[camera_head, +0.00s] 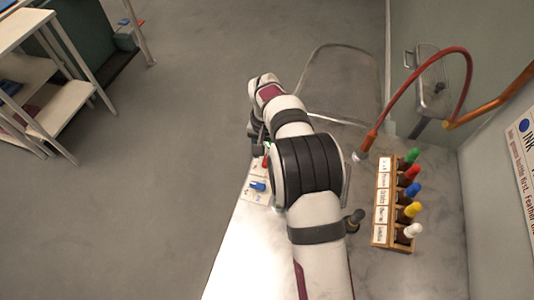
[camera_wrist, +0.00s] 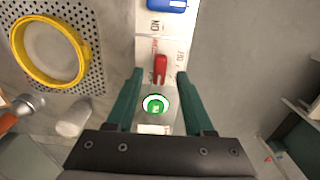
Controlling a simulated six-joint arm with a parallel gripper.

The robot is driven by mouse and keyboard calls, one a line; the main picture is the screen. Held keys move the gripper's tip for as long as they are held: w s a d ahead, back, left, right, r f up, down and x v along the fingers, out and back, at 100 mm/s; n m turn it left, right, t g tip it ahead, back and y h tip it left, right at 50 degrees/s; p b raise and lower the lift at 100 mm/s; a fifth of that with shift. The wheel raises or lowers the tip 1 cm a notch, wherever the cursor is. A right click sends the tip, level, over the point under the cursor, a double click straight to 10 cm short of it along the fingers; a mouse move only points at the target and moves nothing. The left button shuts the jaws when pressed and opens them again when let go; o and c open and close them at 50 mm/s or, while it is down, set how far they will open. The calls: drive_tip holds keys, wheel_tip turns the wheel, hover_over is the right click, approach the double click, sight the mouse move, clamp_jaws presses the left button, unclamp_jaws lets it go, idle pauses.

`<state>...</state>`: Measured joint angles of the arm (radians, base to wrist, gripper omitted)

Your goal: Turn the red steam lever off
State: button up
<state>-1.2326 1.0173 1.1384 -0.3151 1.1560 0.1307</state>
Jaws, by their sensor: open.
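The red steam lever (camera_wrist: 160,69) stands on a pale control panel (camera_wrist: 147,45) in the wrist view, with printed labels beside it. My gripper (camera_wrist: 160,76) is open, its two dark green fingers to either side of the lever in that view. I cannot tell whether they touch it. A green round button (camera_wrist: 155,104) shows between the fingers, below the lever in the picture. In the head view the red lever (camera_head: 266,161) is a small shape beside my gripper (camera_head: 258,147), partly hidden by my arm.
A blue lever (camera_wrist: 167,4) sits on the same panel. A yellow ring (camera_wrist: 84,73) lies on a perforated plate (camera_wrist: 95,85) to the left. A wooden rack (camera_head: 379,235) of bottles with coloured tops and a red hose (camera_head: 467,75) are at the right. Open floor lies left.

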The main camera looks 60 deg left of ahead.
drive_tip(key=shift+f, duration=0.85)
clamp_jaws()
